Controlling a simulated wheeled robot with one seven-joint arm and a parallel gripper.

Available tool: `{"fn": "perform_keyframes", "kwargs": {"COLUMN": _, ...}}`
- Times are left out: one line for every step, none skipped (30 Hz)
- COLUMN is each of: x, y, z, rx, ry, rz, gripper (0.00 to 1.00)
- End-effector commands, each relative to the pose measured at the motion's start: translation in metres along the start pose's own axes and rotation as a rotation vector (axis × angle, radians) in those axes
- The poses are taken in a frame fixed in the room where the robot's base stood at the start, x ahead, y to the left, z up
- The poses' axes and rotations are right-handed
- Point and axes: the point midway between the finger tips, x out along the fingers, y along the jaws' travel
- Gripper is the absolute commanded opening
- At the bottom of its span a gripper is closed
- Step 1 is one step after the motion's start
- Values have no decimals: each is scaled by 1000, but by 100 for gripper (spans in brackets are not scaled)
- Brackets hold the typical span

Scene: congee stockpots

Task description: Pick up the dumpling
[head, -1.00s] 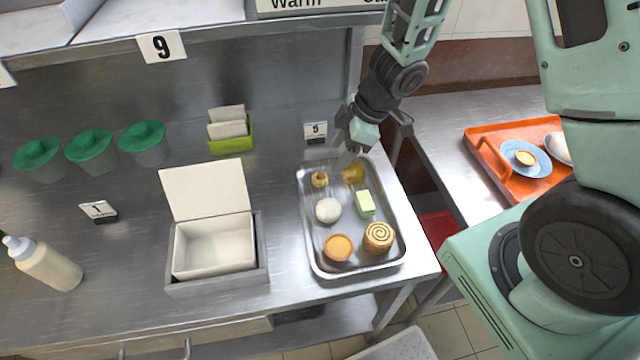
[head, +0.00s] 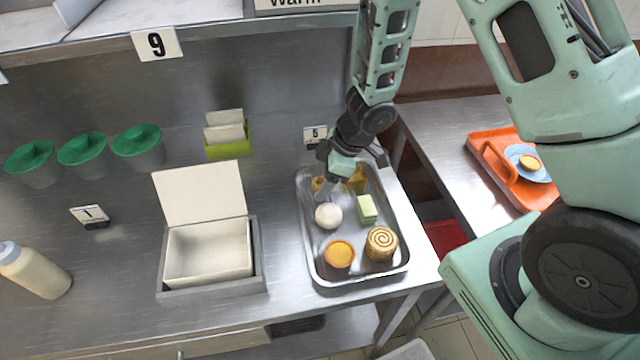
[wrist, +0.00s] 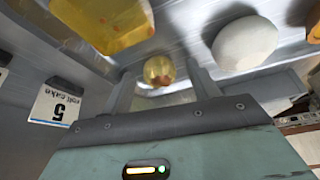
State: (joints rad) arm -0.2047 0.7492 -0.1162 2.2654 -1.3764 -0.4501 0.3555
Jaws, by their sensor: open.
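The dumpling, a small round yellow piece with an orange top (wrist: 158,70), shows between my fingertips in the wrist view. In the head view the dumpling (head: 317,184) is at the back left of the metal tray (head: 308,250), partly hidden by my gripper (head: 331,186). My gripper is open, pointing down over the back of the tray, its two fingers spread to either side of the dumpling in the wrist picture. I cannot tell whether a finger touches it.
A white bun (head: 328,216), a pale green block (head: 367,209), a tart (head: 339,253), a swirl roll (head: 381,243) and a yellow piece (head: 357,180) share the tray. A lidded white box (head: 208,252) stands left. A number card (head: 316,136) is behind the tray.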

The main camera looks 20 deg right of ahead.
Motion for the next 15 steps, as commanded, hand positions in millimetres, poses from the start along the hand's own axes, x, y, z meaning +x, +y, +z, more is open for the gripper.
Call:
{"fn": "perform_keyframes", "kwargs": {"x": 0, "y": 0, "z": 0, "rx": 0, "ry": 0, "rz": 0, "gripper": 52}}
{"fn": "perform_keyframes", "kwargs": {"x": 0, "y": 0, "z": 0, "rx": 0, "ry": 0, "rz": 0, "gripper": 43}}
{"fn": "perform_keyframes", "kwargs": {"x": 0, "y": 0, "z": 0, "rx": 0, "ry": 0, "rz": 0, "gripper": 32}}
{"fn": "perform_keyframes", "kwargs": {"x": 0, "y": 0, "z": 0, "rx": 0, "ry": 0, "rz": 0, "gripper": 24}}
{"fn": "perform_keyframes", "kwargs": {"x": 0, "y": 0, "z": 0, "rx": 0, "ry": 0, "rz": 0, "gripper": 16}}
{"fn": "perform_keyframes", "kwargs": {"x": 0, "y": 0, "z": 0, "rx": 0, "ry": 0, "rz": 0, "gripper": 13}}
{"fn": "perform_keyframes", "kwargs": {"x": 0, "y": 0, "z": 0, "rx": 0, "ry": 0, "rz": 0, "gripper": 13}}
{"fn": "perform_keyframes", "kwargs": {"x": 0, "y": 0, "z": 0, "rx": 0, "ry": 0, "rz": 0, "gripper": 13}}
{"fn": "perform_keyframes", "kwargs": {"x": 0, "y": 0, "z": 0, "rx": 0, "ry": 0, "rz": 0, "gripper": 13}}
{"fn": "perform_keyframes", "kwargs": {"x": 0, "y": 0, "z": 0, "rx": 0, "ry": 0, "rz": 0, "gripper": 13}}
{"fn": "perform_keyframes", "kwargs": {"x": 0, "y": 0, "z": 0, "rx": 0, "ry": 0, "rz": 0, "gripper": 13}}
{"fn": "perform_keyframes", "kwargs": {"x": 0, "y": 0, "z": 0, "rx": 0, "ry": 0, "rz": 0, "gripper": 13}}
{"fn": "perform_keyframes", "kwargs": {"x": 0, "y": 0, "z": 0, "rx": 0, "ry": 0, "rz": 0, "gripper": 13}}
{"fn": "perform_keyframes", "kwargs": {"x": -1, "y": 0, "z": 0, "rx": 0, "ry": 0, "rz": 0, "gripper": 13}}
{"fn": "perform_keyframes", "kwargs": {"x": -2, "y": 0, "z": -1, "rx": 0, "ry": 0, "rz": 0, "gripper": 13}}
